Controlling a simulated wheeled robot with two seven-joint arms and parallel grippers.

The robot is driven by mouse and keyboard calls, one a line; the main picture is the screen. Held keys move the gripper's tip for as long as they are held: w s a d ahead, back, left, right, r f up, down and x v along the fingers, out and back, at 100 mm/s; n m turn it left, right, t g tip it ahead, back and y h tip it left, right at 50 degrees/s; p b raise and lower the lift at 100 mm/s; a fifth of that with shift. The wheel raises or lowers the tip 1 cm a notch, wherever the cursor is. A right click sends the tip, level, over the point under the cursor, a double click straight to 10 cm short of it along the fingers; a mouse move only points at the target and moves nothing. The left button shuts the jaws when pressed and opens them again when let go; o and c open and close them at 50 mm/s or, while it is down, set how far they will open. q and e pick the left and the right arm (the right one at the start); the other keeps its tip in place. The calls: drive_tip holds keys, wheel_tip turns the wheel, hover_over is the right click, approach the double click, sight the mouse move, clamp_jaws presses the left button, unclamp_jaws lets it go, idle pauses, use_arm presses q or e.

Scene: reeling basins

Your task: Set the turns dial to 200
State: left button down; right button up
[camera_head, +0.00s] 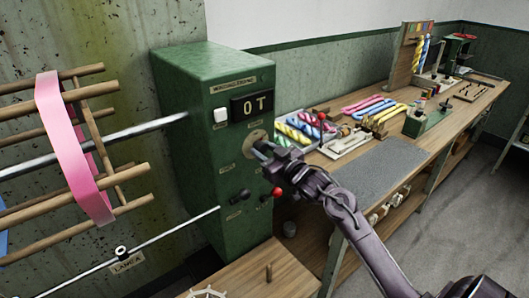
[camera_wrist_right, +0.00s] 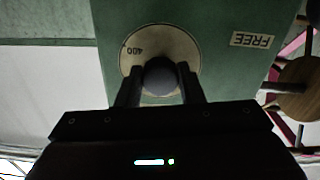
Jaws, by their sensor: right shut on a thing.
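The green machine box (camera_head: 215,140) stands left of centre in the head view. Its small display (camera_head: 252,106) reads "0 T". The turns dial (camera_head: 255,138) is a round cream plate on the front face, below the display. In the right wrist view the dial plate (camera_wrist_right: 187,44) shows the mark "400", upside down. My right gripper (camera_head: 264,149) is at the dial and shut on its dark round knob (camera_wrist_right: 160,74), with one finger on each side. The gripper hides the knob in the head view. The left gripper is not in view.
A white button (camera_head: 221,115) sits left of the display. A black lever (camera_head: 240,195) and a red-knobbed lever (camera_head: 275,192) stick out below the dial. A wooden reel with pink ribbon (camera_head: 62,140) is at left. A workbench with coloured skeins (camera_head: 368,107) runs right.

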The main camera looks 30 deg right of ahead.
drive_tip(key=n+b, duration=0.2)
drive_tip(key=n, duration=0.3)
drive_tip(key=shift+f, duration=0.15)
drive_tip(key=n+b, duration=0.2)
drive_tip(key=n, duration=0.3)
drive_tip(key=shift+d, duration=0.1)
drive_tip(key=shift+r+n+b, duration=0.2)
drive_tip(key=shift+n+b, duration=0.1)
drive_tip(key=o, duration=1)
drive_tip(key=shift+s, duration=0.1)
